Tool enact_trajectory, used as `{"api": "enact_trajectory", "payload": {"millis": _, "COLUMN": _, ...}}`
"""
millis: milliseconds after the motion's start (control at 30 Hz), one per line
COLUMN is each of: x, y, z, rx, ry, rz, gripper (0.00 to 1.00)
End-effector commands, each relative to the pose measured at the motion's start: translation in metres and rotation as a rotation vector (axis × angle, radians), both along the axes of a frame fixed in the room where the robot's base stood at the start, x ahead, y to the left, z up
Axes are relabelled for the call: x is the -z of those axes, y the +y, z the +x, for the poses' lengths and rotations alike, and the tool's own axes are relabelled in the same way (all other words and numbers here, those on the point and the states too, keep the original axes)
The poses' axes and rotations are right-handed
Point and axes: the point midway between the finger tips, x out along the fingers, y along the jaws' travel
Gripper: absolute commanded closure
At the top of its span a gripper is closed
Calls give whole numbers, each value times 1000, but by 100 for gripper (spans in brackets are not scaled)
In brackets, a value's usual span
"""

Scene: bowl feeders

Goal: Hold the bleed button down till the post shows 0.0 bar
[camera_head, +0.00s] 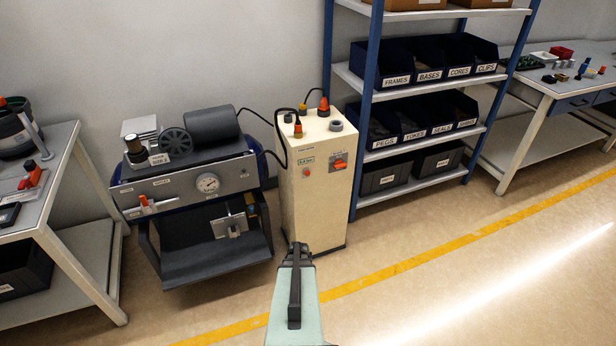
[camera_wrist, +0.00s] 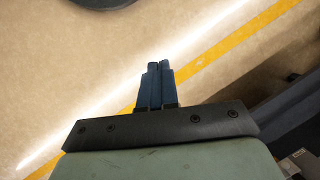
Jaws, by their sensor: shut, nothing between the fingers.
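A cream post (camera_head: 315,205) stands on the floor between the compressor bench and the blue shelf rack. Its front has a small display (camera_head: 306,160) whose reading is too small to make out. Below the display is a small red-orange button (camera_head: 306,172), and to its right a red switch (camera_head: 339,165). I cannot read which control is labelled bleed. My gripper (camera_head: 298,247) shows in front of the post's lower part, apart from the controls. In the wrist view my gripper (camera_wrist: 160,66) has its dark blue fingers together and empty, above bare floor.
The blue rack (camera_head: 370,100) holds labelled bins at right. Tables stand at both sides. The floor in front, with its yellow line (camera_head: 430,261), is clear.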

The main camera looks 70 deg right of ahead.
Motion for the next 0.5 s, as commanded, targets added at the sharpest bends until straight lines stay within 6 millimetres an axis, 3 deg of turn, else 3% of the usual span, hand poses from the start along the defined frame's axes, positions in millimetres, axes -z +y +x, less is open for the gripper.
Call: {"api": "enact_trajectory", "payload": {"millis": 500, "x": -24, "y": -130, "z": -34, "rx": 383, "ry": -214, "rz": -2, "gripper": 100}}
